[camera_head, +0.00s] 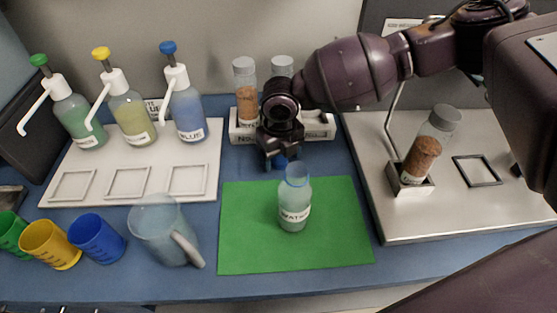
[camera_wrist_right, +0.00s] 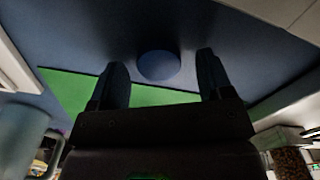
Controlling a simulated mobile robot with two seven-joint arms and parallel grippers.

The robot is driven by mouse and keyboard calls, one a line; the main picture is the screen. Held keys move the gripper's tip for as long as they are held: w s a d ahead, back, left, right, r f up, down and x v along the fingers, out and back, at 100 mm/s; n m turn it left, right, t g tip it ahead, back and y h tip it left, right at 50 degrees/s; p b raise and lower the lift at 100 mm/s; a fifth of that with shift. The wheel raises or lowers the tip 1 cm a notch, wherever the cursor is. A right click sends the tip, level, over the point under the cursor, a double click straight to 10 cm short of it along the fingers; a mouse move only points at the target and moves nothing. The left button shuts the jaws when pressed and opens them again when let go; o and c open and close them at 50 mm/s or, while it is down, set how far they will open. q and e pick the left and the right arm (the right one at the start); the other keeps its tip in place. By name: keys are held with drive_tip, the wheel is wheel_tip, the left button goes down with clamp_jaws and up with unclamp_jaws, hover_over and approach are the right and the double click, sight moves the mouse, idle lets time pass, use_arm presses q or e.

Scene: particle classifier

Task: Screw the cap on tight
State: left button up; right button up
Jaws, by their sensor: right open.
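A clear bottle labelled WATER (camera_head: 294,208) stands upright and uncapped on the green mat (camera_head: 245,250). A blue round cap (camera_head: 281,162) shows just beyond the mat's far edge, partly hidden by my right gripper (camera_head: 279,158). In the right wrist view, the cap (camera_wrist_right: 158,66) appears as a blue disc on the blue counter, between the two fingertips of the open right gripper (camera_wrist_right: 162,70). The fingers look apart from it. I cannot tell the exact height gap. The bottle is not visible in the wrist view. My left gripper is not in view.
Jars in a white rack (camera_head: 318,132) stand behind the gripper. A clear jug (camera_head: 160,230) stands left of the mat. Pump bottles stand on a white tray (camera_head: 75,170) farther left. A metal plate (camera_head: 500,210) with a tilted jar (camera_head: 425,155) is at right.

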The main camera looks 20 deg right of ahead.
drive_tip(key=shift+f, duration=0.35)
drive_tip(key=shift+r, duration=0.1)
drive_tip(key=c, duration=1)
wheel_tip(320, 180, up, 10)
drive_tip(key=p, duration=0.2)
wheel_tip(320, 180, up, 10)
drive_tip(key=p, duration=0.2)
hover_over(280, 160)
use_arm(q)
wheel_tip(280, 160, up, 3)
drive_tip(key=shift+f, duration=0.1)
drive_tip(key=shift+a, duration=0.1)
